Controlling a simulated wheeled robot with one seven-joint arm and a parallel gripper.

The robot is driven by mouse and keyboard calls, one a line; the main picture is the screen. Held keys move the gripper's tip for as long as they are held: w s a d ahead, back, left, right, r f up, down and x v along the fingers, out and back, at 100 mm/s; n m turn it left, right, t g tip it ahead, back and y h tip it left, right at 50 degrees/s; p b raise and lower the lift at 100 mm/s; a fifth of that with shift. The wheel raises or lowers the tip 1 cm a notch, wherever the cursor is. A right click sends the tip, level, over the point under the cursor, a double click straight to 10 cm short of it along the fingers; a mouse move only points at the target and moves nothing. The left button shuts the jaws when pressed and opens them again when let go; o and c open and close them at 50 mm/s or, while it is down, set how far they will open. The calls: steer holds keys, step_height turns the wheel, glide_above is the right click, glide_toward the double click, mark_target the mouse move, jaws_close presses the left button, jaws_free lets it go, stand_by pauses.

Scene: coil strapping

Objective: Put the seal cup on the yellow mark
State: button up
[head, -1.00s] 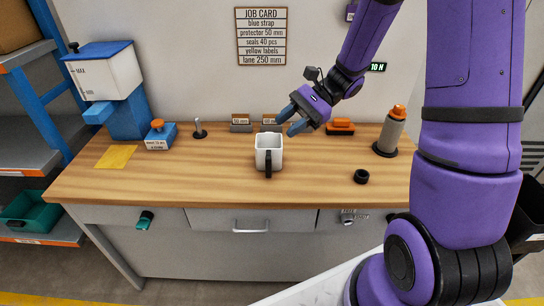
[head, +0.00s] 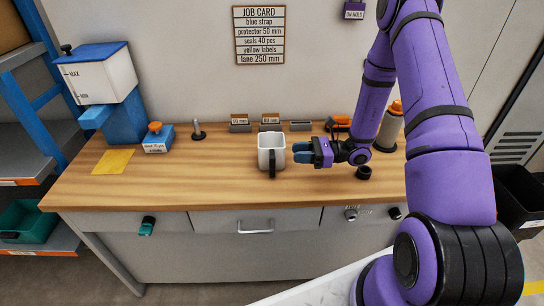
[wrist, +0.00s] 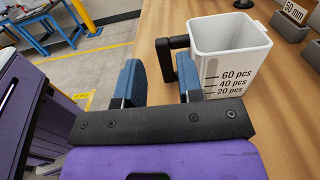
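The seal cup (head: 264,157) is a white square cup with a black handle, upright at the middle of the bench. In the wrist view the cup (wrist: 235,68) shows pcs graduations, and its handle (wrist: 166,58) appears between my two blue fingers. The yellow mark (head: 113,161) is a flat patch on the left of the bench, with nothing on it. My gripper (head: 301,152) is just right of the cup, fingers pointing left, low over the bench. It is open in the wrist view (wrist: 158,72); contact with the handle cannot be told.
A metal post (head: 197,131) stands behind left. A black ring (head: 364,173) lies right of my gripper. The bench between cup and mark is clear.

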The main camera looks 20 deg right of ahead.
mark_target(272, 156)
step_height(272, 156, down, 6)
steer(key=shift+r, duration=0.2)
steer(key=shift+w+a+r, duration=0.15)
steer(key=shift+w+a, duration=0.1)
steer(key=shift+a, duration=0.45)
steer(key=shift+x, duration=3.05)
steer(key=shift+c, duration=0.5)
jaws_close()
